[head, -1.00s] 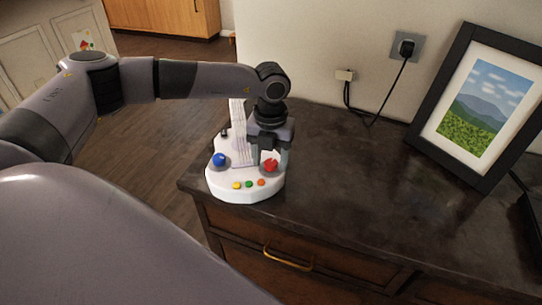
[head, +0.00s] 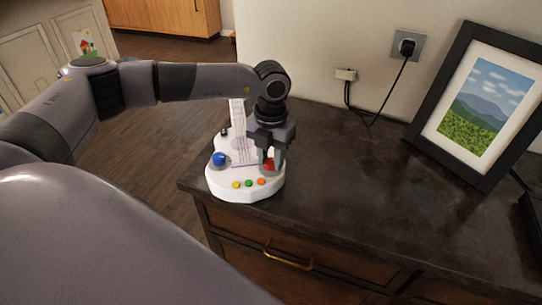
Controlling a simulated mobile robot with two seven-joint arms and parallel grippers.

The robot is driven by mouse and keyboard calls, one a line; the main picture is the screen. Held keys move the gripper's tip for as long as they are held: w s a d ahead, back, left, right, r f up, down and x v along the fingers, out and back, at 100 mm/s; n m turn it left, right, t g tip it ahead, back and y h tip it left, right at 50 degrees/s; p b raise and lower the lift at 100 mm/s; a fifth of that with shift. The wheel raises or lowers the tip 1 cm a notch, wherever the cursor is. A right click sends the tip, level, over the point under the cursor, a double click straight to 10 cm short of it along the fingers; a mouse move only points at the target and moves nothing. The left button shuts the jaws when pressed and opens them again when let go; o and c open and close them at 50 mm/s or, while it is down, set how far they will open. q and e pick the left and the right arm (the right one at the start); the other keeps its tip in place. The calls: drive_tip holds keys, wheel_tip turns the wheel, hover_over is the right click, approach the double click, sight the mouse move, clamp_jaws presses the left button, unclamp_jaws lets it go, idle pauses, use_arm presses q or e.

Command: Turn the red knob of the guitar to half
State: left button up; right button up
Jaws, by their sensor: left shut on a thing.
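The toy guitar (head: 222,184) is white, with its body at the left end of the dark dresser top and its striped neck (head: 238,125) pointing to the back. A blue knob (head: 219,159) is on its left side. Several small coloured buttons (head: 249,184) line the front edge. The red knob (head: 269,165) is on the right side of the body. My left gripper (head: 270,168) points down over it, with its fingers shut on the red knob and partly hiding it. My right gripper is not in view.
A black-framed landscape picture (head: 483,105) stands at the right of the dresser top (head: 345,190). A wall outlet with a plug (head: 406,47) and a cable is behind. The middle of the top is clear.

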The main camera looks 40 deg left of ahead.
use_arm(q)
drive_tip(key=m, duration=0.4)
drive_tip(key=shift+m+b, duration=0.3)
drive_tip(key=shift+b, duration=0.1)
drive_tip(key=m, duration=0.3)
drive_tip(key=shift+m+b, duration=0.4)
drive_tip(key=m+b, duration=0.1)
drive_tip(key=m, duration=0.3)
drive_tip(key=shift+m+b, duration=0.5)
drive_tip(key=shift+m, duration=1.6)
drive_tip(key=o, duration=1.1)
drive_tip(key=shift+c, duration=0.2)
